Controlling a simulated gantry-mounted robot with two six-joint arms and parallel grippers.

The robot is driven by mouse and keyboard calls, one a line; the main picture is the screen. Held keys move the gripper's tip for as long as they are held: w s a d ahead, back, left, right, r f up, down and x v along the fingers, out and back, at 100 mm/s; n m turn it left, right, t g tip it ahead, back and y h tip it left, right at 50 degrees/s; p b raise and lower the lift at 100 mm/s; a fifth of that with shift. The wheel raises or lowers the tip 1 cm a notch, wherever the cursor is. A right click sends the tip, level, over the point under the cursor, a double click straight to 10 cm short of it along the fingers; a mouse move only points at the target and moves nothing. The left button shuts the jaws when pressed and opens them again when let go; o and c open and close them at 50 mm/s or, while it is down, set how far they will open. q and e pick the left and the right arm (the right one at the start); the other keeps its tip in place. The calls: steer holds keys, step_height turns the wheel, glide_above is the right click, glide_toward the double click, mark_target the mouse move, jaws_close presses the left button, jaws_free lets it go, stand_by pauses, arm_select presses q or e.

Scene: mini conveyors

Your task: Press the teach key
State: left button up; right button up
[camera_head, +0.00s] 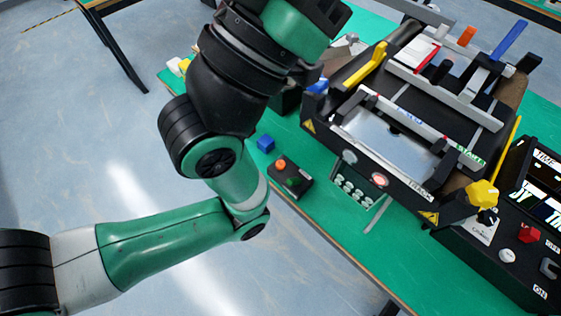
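No key in the camera_head view has a readable teach label, so I cannot tell which one it is. The conveyor machine's (318,137) front has a grey round button (349,157), a red-and-white round button (379,180) and a pad of small white keys (353,191). A small black box (297,191) on the green table has an orange and a green button. My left arm comes in from the left, bends upward and leaves at the top, left of the machine. Its fingertips do not show. My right gripper is not in view.

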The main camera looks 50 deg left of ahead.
arm_select(q)
jaws_close()
stand_by(1.4)
